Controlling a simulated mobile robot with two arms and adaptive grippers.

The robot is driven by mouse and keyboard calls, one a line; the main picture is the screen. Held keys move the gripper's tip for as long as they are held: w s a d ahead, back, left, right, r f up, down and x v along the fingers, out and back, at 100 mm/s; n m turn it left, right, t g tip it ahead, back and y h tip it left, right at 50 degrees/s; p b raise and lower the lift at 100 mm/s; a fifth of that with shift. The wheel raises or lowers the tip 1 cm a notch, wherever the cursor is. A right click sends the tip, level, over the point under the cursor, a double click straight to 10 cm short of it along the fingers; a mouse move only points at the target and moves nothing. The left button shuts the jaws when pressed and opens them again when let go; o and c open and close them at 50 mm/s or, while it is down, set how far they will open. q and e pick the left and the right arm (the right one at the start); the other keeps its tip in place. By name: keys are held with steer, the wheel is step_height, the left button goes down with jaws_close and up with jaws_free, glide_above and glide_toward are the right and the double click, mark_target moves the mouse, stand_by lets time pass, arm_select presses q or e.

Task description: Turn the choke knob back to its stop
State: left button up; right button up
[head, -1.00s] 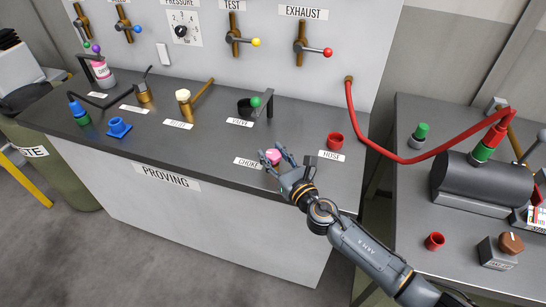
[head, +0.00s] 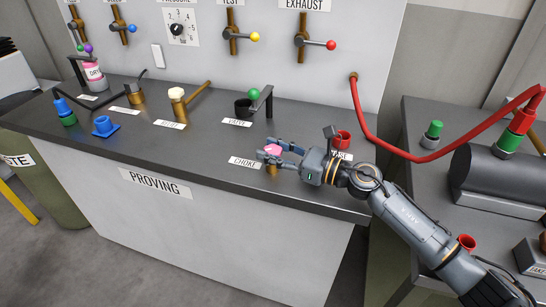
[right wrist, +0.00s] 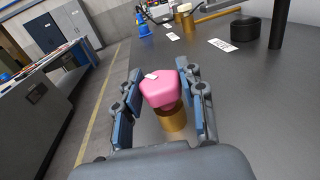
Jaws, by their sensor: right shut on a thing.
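The pink choke knob (head: 273,150) sits on a short brass stem near the front edge of the proving bench, beside the CHOKE label (head: 245,162). My right gripper (head: 270,151) reaches it from the right, with its fingers around the knob. In the right wrist view the pink knob (right wrist: 160,90) lies between the two blue-padded fingers (right wrist: 156,98), which are shut on it. The knob has rounded corners and a small white mark on top. The brass stem (right wrist: 173,119) shows below it. My left gripper is not in view.
A red cup (head: 342,139) stands by the HOSE label, close behind my right gripper. The valve with the green ball (head: 254,94) is farther back. A red hose (head: 388,145) hangs to the right-hand bench (head: 440,195). The bench front between PROVING and CHOKE is clear.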

stand_by(0.3)
steer(key=o, duration=1.2)
steer(key=v, duration=1.2)
